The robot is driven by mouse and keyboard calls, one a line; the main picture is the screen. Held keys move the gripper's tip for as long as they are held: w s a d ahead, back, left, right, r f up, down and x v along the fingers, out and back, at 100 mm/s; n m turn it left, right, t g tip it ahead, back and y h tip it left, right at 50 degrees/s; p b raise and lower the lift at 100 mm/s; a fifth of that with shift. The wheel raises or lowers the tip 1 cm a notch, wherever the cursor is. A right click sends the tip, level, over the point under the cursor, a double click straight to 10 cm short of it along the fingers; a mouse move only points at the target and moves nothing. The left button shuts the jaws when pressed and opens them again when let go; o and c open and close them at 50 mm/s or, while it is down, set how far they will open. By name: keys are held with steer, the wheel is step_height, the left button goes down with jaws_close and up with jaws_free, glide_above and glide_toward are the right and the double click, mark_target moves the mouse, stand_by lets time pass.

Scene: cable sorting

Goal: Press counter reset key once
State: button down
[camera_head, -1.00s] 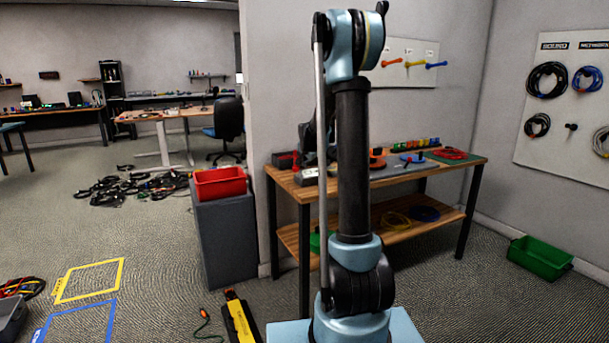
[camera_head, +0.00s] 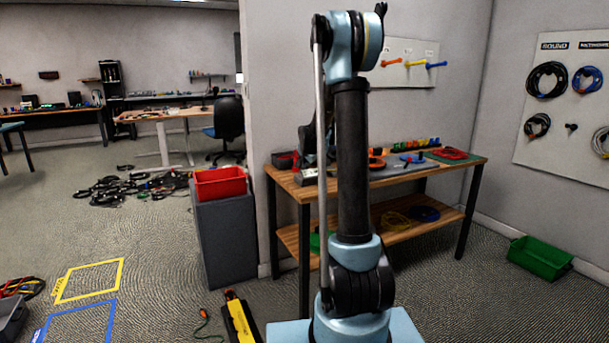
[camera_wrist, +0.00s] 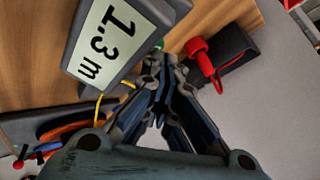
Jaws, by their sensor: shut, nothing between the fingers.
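My gripper (camera_wrist: 156,65) is shut and empty, pointing at the bench just beside the display's right end. A small green spot (camera_wrist: 158,45) shows right at the fingertips, mostly covered by them; it may be the reset key. Whether the tips touch it cannot be told. In the head view the fingertips are hidden behind my arm.
A red-handled tool (camera_wrist: 205,62) in a dark holder stands close to the right of the fingers. A yellow cable and an orange coil (camera_wrist: 68,131) lie at the lower left. The wooden bench (camera_head: 287,182) carries several other items along its right part.

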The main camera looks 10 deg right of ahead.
steer(key=shift+f, duration=0.4)
stand_by(0.4)
steer(key=shift+r, duration=0.1)
stand_by(0.3)
steer(key=shift+r, duration=0.8)
steer(key=shift+r, duration=0.15)
steer(key=shift+r, duration=2.35)
steer(key=shift+s, duration=0.1)
